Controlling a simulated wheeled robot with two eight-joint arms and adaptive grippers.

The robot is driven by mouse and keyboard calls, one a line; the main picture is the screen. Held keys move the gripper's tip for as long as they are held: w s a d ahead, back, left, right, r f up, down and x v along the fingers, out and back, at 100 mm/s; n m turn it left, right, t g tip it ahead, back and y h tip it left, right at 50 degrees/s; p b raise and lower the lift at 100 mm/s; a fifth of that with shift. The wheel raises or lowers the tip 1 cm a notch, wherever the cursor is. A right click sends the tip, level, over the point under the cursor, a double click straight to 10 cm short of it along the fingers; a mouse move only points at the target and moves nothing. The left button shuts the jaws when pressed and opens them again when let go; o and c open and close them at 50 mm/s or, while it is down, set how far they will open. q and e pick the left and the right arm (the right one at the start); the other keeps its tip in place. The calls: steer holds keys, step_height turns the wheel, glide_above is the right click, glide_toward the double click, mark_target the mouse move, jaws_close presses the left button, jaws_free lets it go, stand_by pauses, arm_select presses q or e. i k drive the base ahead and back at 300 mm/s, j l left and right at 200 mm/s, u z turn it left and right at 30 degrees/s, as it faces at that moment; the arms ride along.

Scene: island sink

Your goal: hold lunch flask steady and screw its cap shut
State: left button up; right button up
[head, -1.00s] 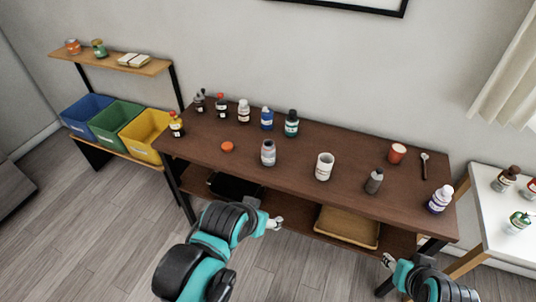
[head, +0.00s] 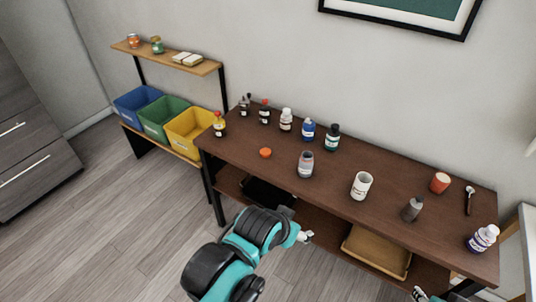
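A grey flask with a pale label (head: 306,166) stands upright on the brown table, apparently open at the top. It looks like the lunch flask. An orange-red round cap (head: 265,153) lies on the table to its left, apart from it. My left gripper (head: 306,236) is in front of the table's front edge, below the level of the top and away from the flask. Its fingers are too small to read. My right gripper (head: 420,294) only just shows at the bottom edge, far from both things.
Several bottles (head: 308,130) stand along the table's back edge. A white cup (head: 361,185), a grey bottle (head: 412,209), a red cup (head: 440,183) and a purple-labelled bottle (head: 482,238) stand to the right. The table top (head: 330,198) is bare in front of the flask.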

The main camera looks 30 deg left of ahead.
mark_target(307, 160)
steer(key=i+j, duration=0.25)
steer(key=j, duration=0.2)
steer(key=i+j, duration=0.2)
steer(key=j, duration=0.2)
steer(key=i+j, duration=0.25)
steer(key=j, duration=0.2)
steer(key=i+j+u, duration=0.1)
steer(key=j, duration=0.35)
steer(key=i, duration=0.1)
